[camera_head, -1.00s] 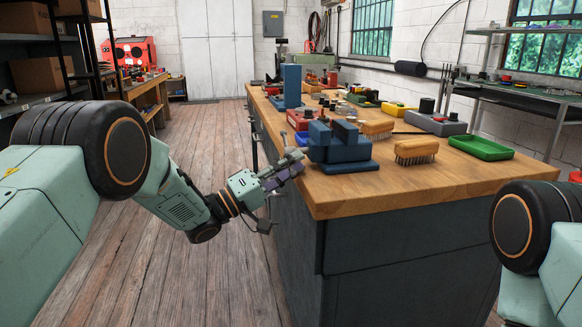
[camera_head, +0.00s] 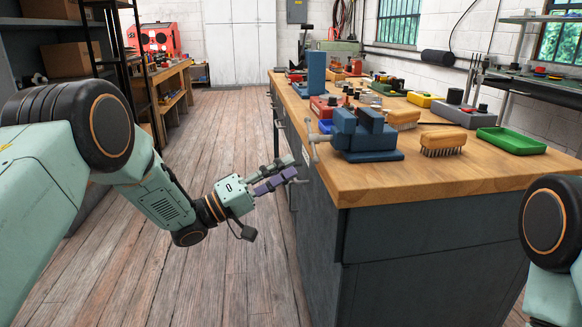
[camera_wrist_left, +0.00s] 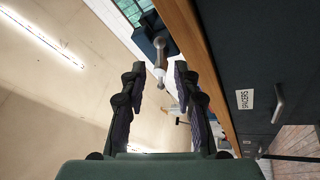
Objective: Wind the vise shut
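The blue vise (camera_head: 364,138) sits on the near left corner of the wooden bench, with a visible gap between its jaws. Its grey screw and handle (camera_head: 313,141) stick out to the left past the bench edge. My left gripper (camera_head: 292,167) is beside the bench, lower and left of the handle, apart from it. In the left wrist view, its two fingers (camera_wrist_left: 160,72) are spread with nothing held, and the screw end (camera_wrist_left: 160,54) shows beyond the fingertips. Part of the vise (camera_wrist_left: 148,38) shows behind it. My right gripper is out of view.
The bench's dark side, with a drawer labelled SPACERS (camera_wrist_left: 262,105), is close to my left gripper. The floor to the left is open.

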